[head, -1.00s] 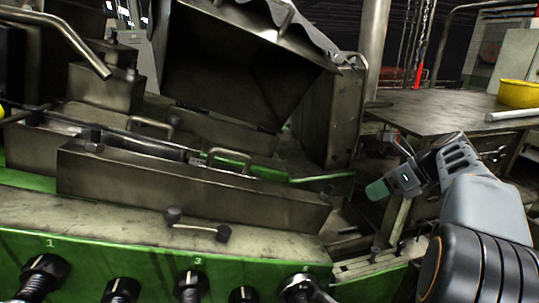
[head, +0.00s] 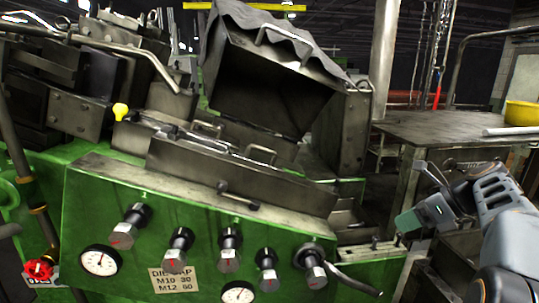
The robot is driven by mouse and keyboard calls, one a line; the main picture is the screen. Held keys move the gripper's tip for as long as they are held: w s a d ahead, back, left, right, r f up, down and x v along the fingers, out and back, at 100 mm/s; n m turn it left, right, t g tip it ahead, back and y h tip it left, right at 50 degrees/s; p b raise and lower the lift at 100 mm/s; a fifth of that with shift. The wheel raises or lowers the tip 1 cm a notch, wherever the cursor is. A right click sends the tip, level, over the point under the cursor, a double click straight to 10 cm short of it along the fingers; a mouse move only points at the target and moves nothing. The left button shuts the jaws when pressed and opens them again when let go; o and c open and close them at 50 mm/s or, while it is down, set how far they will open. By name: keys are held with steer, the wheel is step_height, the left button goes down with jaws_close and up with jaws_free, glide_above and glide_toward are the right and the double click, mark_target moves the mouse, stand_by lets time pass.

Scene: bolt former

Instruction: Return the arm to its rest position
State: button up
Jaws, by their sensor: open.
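My gripper (head: 407,221) is at the right of the head view, at the end of my grey and black arm. Its greenish tip points left, toward the right end of the green machine (head: 180,215). I see nothing held in it, though its fingers are small and hard to make out. It appears apart from the machine's front panel and from the metal table behind it.
The panel carries several black knobs (head: 228,245), gauges (head: 99,262) and a lever handle (head: 355,281) at its right end. A metal table (head: 440,125) with a yellow bowl (head: 522,113) is behind my arm.

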steer(key=s+a+f+n+g+h, duration=0.1)
steer(key=s+f+n+h, duration=0.15)
steer(key=f+n, duration=0.45)
steer(key=s+a+f+n+g+h, duration=0.1)
steer(key=s+a+f+n+h, duration=0.2)
steer(key=n, duration=0.6)
steer(key=s+a+f+n+t+h, duration=0.1)
steer(key=s+a+f+n, duration=0.1)
steer(key=a+n, duration=0.4)
steer(key=s+a+f+n+h, duration=0.1)
steer(key=s+a+f+n, duration=0.1)
steer(key=s+a+n, duration=0.3)
steer(key=shift+s+a+f+n+t, duration=0.15)
steer(key=shift+s+a+n+t, duration=0.2)
steer(key=shift+n, duration=0.55)
steer(key=shift+h, duration=0.25)
